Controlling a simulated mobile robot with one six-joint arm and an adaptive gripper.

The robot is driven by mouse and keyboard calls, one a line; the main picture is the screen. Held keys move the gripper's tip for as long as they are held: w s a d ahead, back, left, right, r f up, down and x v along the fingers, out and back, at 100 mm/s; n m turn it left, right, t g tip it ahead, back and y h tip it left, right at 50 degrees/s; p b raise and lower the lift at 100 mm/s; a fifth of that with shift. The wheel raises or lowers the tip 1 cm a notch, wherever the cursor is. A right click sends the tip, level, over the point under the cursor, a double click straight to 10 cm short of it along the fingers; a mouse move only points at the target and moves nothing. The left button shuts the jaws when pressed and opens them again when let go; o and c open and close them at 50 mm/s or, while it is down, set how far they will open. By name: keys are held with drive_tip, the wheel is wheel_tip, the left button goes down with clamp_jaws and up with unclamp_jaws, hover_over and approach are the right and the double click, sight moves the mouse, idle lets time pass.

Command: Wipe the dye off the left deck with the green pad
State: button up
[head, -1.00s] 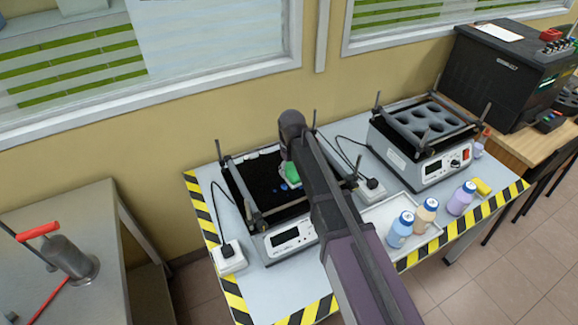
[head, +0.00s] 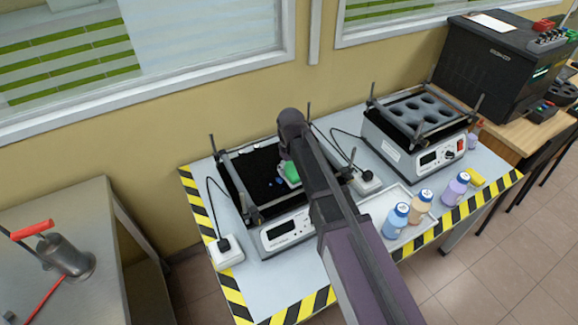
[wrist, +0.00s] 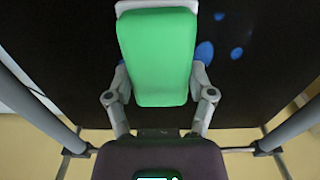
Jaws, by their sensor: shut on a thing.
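The green pad (wrist: 157,60) has a pale backing and shows large at the top middle of the wrist view; it also shows in the head view (head: 291,172). My gripper (wrist: 158,88) is shut on it, one finger on each side. The left deck (head: 240,178) is a black flat top on a shaker with a frame and corner posts. Blue dye spots (wrist: 204,51) lie on the black surface just right of the pad in the wrist view; small blue spots (head: 281,181) show left of it in the head view. Whether the pad touches the deck is unclear.
The deck's frame bars and upright posts (head: 247,208) stand around the pad. A second shaker with a holed rack (head: 420,115) stands to the right. Several capped bottles (head: 396,220) and a white tray (head: 377,205) are near the front edge. A power socket box (head: 226,252) sits at left.

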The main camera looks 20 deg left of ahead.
drive_tip(key=shift+s+d+f, duration=0.1)
drive_tip(key=shift+s+d, duration=0.85)
drive_tip(key=shift+d, duration=0.15)
wheel_tip(320, 180, up, 6)
drive_tip(key=p, duration=0.6)
drive_tip(key=shift+r+p, duration=1.45)
drive_tip(key=shift+r, duration=0.1)
drive_tip(key=shift+w, duration=0.1)
